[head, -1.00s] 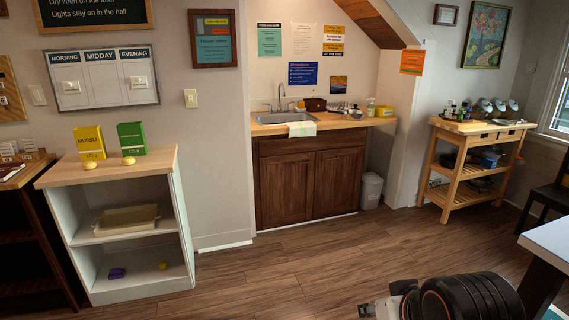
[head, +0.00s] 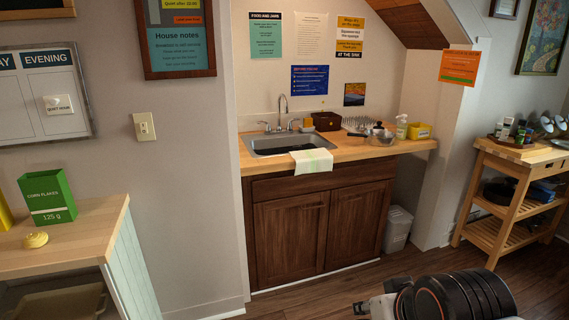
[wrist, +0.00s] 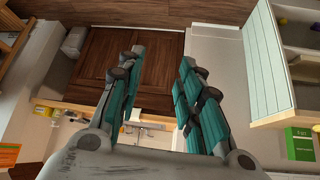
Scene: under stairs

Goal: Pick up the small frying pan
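A dark round thing (head: 498,192) sits on the middle shelf of the wooden cart at the right; it looks like a pan, but I cannot tell for sure. A metal pan or bowl (head: 382,136) with a dark part stands by the dish rack on the sink counter; I cannot tell whether it is the small frying pan. My gripper (wrist: 162,58) is open and empty in the wrist view, its teal-padded fingers apart. It is well away from the counter and the cart.
The sink counter (head: 345,152) has a sink (head: 290,143), towel (head: 312,161) and dish rack (head: 362,124). A bin (head: 397,228) stands beside the cabinet. The wooden cart (head: 520,152) is at the right, a shelf unit (head: 80,235) at the left. Floor in front is clear.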

